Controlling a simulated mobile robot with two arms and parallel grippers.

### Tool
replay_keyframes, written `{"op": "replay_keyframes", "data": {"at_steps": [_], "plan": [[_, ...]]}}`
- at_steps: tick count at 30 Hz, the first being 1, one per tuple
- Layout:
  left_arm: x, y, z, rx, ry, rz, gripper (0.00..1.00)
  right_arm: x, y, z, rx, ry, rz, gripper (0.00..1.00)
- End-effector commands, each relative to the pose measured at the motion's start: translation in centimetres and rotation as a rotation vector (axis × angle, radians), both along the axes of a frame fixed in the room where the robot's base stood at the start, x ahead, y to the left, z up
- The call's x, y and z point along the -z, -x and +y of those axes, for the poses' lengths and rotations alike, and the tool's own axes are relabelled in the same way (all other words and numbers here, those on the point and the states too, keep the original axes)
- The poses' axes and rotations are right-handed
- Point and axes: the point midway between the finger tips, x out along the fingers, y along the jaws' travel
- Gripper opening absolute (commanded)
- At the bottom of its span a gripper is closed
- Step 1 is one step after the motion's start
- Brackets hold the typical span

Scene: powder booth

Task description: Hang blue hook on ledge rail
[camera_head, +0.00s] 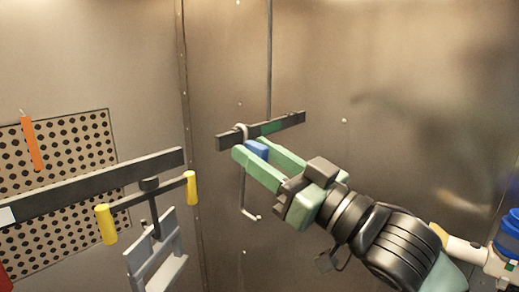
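The blue hook has a blue block (257,149) and a pale curved wire that ends in a bent tip at the bottom. My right gripper (256,155) comes in from the lower right, with its green fingers on either side of the blue block, shut on it. The hook's upper curve is at the left part of a short dark rail (293,122) with a green patch, on the back wall. I cannot tell whether the curve rests on the rail or is just in front of it. My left gripper is not in view.
A long dark bar (80,185) spans the left side. Near it are a crossbar with yellow grips (106,224) and a pale grey frame (153,266). An orange stick (32,143) is before the perforated panel (85,130). A blue-topped object (509,232) is at far right.

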Motion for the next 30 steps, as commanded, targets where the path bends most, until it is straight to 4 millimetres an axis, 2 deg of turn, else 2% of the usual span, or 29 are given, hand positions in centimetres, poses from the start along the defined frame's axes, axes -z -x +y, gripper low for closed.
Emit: {"op": "replay_keyframes", "data": {"at_steps": [4, 5, 6, 9, 17, 30], "plan": [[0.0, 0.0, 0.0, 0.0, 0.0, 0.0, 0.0, 0.0, 0.0, 0.0, 0.0, 0.0, 0.0, 0.36], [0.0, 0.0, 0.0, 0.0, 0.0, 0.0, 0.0, 0.0, 0.0, 0.0, 0.0, 0.0, 0.0, 0.34], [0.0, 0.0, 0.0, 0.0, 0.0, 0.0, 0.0, 0.0, 0.0, 0.0, 0.0, 0.0, 0.0, 0.22], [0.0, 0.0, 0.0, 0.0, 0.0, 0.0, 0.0, 0.0, 0.0, 0.0, 0.0, 0.0, 0.0, 0.0], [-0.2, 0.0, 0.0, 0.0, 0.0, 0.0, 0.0, -0.3, 0.0, -0.1, 0.0, -0.001, -0.001, 0.0], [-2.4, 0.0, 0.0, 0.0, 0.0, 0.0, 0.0, -2.5, 0.2, -0.2, 0.0, -0.001, -0.001, 0.0]]}}
